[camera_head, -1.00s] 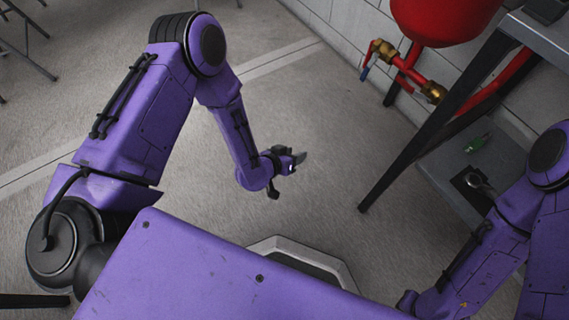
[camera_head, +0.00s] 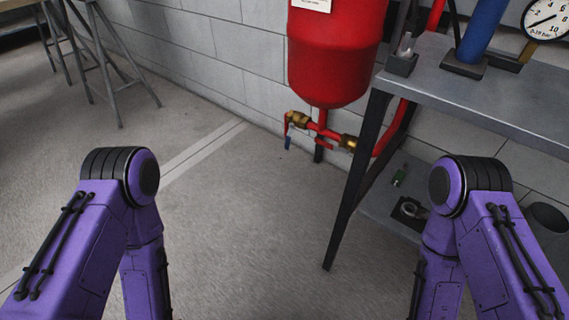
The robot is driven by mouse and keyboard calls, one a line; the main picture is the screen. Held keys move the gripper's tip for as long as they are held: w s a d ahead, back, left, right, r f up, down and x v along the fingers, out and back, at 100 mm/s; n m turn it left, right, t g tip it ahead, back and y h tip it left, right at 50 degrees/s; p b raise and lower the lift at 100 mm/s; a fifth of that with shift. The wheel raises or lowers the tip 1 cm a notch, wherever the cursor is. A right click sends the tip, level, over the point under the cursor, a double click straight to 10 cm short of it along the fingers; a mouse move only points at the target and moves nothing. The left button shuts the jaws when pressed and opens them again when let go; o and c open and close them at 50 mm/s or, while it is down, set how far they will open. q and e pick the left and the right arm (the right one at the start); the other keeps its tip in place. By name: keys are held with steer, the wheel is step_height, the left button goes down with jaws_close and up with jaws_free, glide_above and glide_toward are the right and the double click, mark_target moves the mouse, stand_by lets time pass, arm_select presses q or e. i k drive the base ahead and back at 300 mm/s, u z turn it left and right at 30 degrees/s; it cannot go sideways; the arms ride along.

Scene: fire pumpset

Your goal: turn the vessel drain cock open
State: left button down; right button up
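The red vessel (camera_head: 335,60) stands against the grey block wall, with red piping below it. A brass valve (camera_head: 297,119) sits at the left end of the pipe under the vessel, with a blue lever (camera_head: 288,143) hanging down from it. A second brass fitting (camera_head: 348,142) sits on the pipe to the right. My two purple arms show at the lower left and lower right, well short of the vessel. Both grippers are below the picture, out of view.
A grey metal bench (camera_head: 480,95) with dark legs stands right of the vessel, carrying a blue cylinder (camera_head: 483,30) and a pressure gauge (camera_head: 545,20). Stools (camera_head: 100,60) stand at the back left. The middle floor is clear.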

mark_target(288, 136)
steer(key=k, duration=1)
steer(key=z, duration=1.4)
steer(key=i, duration=1.3)
steer(key=u, duration=0.95)
